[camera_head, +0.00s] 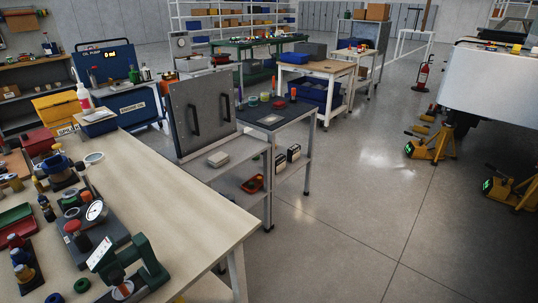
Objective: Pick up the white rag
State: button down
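I cannot make out the white rag for certain. My gripper is not in view.
The near workbench (180,195) fills the left, with a green stand (150,265), a dial gauge (96,211) and small parts at its left. The grey cart (290,112) stands behind it. Yellow jacks (432,143) stand at right. The floor (350,220) between is clear.

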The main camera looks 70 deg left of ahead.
aim_at(217, 160)
jog(key=u, duration=2.3)
jog(key=z, duration=2.85)
jog(key=u, duration=2.9)
